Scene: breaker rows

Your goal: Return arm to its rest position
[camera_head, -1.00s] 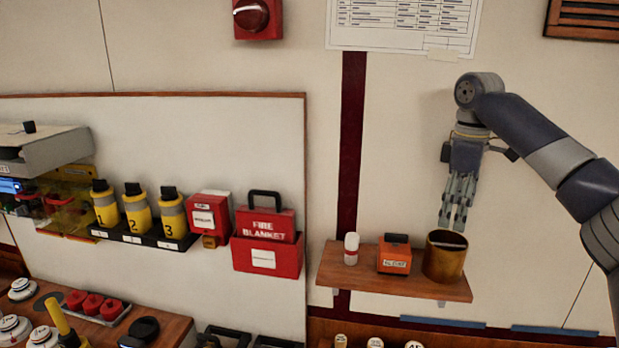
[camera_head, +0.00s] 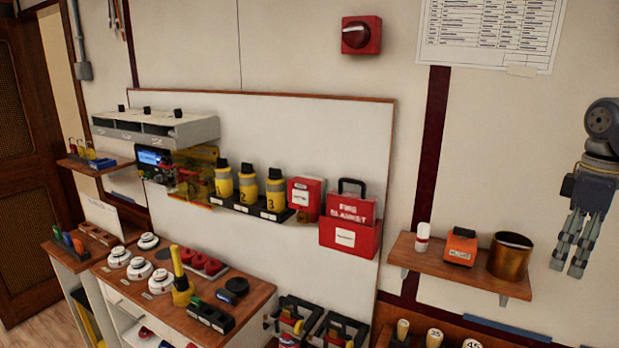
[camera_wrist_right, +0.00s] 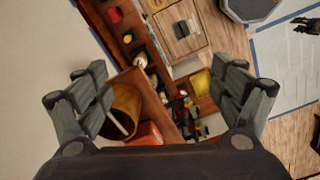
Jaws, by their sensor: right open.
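My right gripper (camera_head: 572,248) hangs fingers down at the right edge of the head view, in front of the wall and to the right of a small wooden shelf (camera_head: 455,270). Its fingers are apart and hold nothing. In the right wrist view the two open fingers (camera_wrist_right: 165,100) frame the furniture below, with the brass cup (camera_wrist_right: 122,112) near the left finger. My left gripper is in neither view. Most of the right arm lies outside the head view.
The shelf holds a white bottle (camera_head: 422,238), an orange box (camera_head: 460,246) and the brass cup (camera_head: 510,257). A red fire blanket box (camera_head: 349,238) and yellow bottles (camera_head: 247,187) hang on the board. A wooden bench (camera_head: 190,312) stands lower left.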

